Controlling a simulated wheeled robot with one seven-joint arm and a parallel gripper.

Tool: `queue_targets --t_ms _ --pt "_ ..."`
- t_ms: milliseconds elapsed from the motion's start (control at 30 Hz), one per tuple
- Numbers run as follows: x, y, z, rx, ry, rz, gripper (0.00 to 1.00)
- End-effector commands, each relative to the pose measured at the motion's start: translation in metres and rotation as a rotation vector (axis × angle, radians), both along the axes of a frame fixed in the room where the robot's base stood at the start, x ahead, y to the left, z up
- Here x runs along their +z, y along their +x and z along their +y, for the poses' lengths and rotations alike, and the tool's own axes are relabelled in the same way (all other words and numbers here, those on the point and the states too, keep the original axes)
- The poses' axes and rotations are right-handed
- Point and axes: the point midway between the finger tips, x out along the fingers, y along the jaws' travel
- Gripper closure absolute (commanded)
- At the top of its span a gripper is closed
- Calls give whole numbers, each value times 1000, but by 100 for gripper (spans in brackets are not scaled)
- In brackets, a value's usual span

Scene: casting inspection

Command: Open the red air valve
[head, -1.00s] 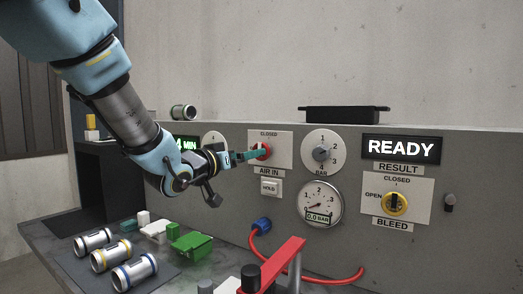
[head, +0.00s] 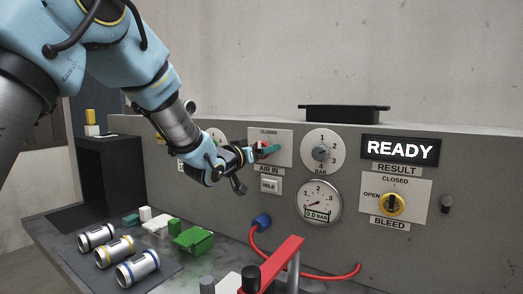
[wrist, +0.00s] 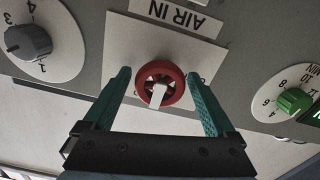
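The red air valve (wrist: 160,85) is a round red knob with a pale pointer bar, on a white plate (wrist: 118,38) labelled AIR IN. In the wrist view it sits between the two teal fingers of my gripper (wrist: 162,90). The fingers are spread, with a gap on each side of the knob, so they do not grip it. In the head view my gripper (head: 262,151) is at the AIR IN plate (head: 284,150), and its fingers hide most of the knob. The word CLOSED shows at the plate's top.
The pressure gauge (head: 319,202) reads 0.0 BAR, and the display (head: 400,149) says READY. A grey regulator dial (head: 322,152) is right of the valve. A HOLD button (head: 269,185) is below it. Metal cylinders, green parts and a red lever (head: 282,259) occupy the bench.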

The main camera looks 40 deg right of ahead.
Motion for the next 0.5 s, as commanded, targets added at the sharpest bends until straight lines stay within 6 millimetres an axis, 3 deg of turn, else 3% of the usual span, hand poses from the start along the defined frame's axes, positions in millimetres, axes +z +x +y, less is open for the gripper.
queue_targets --t_ms 67,500 --pt "0 0 0 0 0 0 19" --pt "0 0 0 0 0 0 69"
